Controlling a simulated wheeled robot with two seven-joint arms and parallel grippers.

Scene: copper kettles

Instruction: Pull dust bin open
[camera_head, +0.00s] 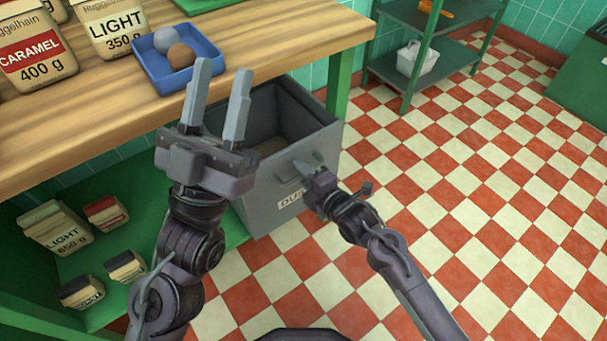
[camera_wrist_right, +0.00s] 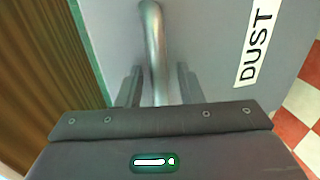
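The grey dust bin (camera_head: 262,205) is a box-shaped drawer with a "DUST" label, under the wooden counter. It stands pulled out, and its hollow inside shows. Its bar handle (camera_head: 287,178) is on the front face. My right gripper (camera_head: 308,167) is at this handle. In the right wrist view the handle (camera_wrist_right: 154,45) runs between the two fingers (camera_wrist_right: 159,85), with a gap on each side, so the gripper is open around it. My left gripper (camera_head: 222,80) is open and empty, raised in front of the counter and hiding part of the bin.
A blue tray (camera_head: 206,72) with two balls sits on the counter (camera_head: 90,115), beside paper bags (camera_head: 112,25). More bags stand on the green lower shelf (camera_head: 150,210). A green rack (camera_head: 440,75) stands at the back. The checkered floor on the right is clear.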

